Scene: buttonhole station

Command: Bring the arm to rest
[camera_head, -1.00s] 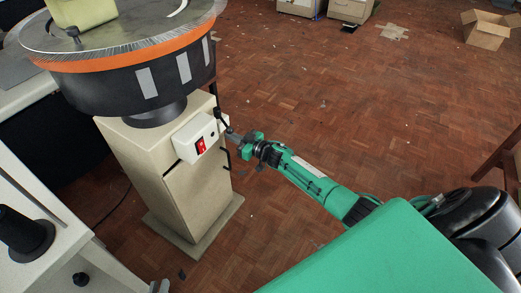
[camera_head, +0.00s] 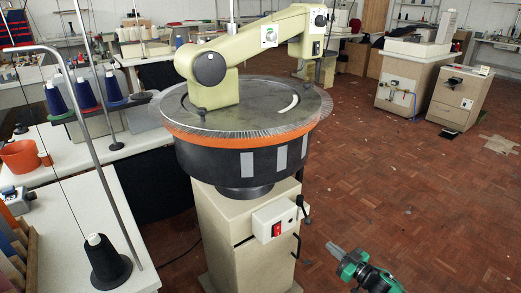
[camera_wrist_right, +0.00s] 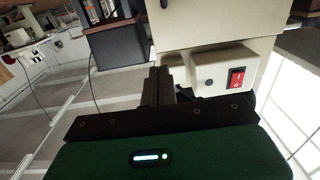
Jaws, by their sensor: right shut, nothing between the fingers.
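My right gripper (camera_head: 337,251) shows at the bottom of the head view, to the right of the machine's cream pedestal (camera_head: 222,240). It is shut and empty, apart from the switch box (camera_head: 262,221) with its red rocker switch (camera_head: 277,229). In the right wrist view its dark fingers (camera_wrist_right: 157,85) are together, with the switch box (camera_wrist_right: 208,72) and the red switch (camera_wrist_right: 236,77) beyond them. Most of my right arm is below the head view's edge. My left gripper is not in view.
The round black machine drum with an orange band (camera_head: 205,137) overhangs the pedestal. A white table (camera_head: 72,215) with a dark thread cone (camera_head: 108,262) stands at left. Beige cabinets (camera_head: 455,97) stand at the back right. The wooden floor (camera_head: 400,180) at right is largely clear.

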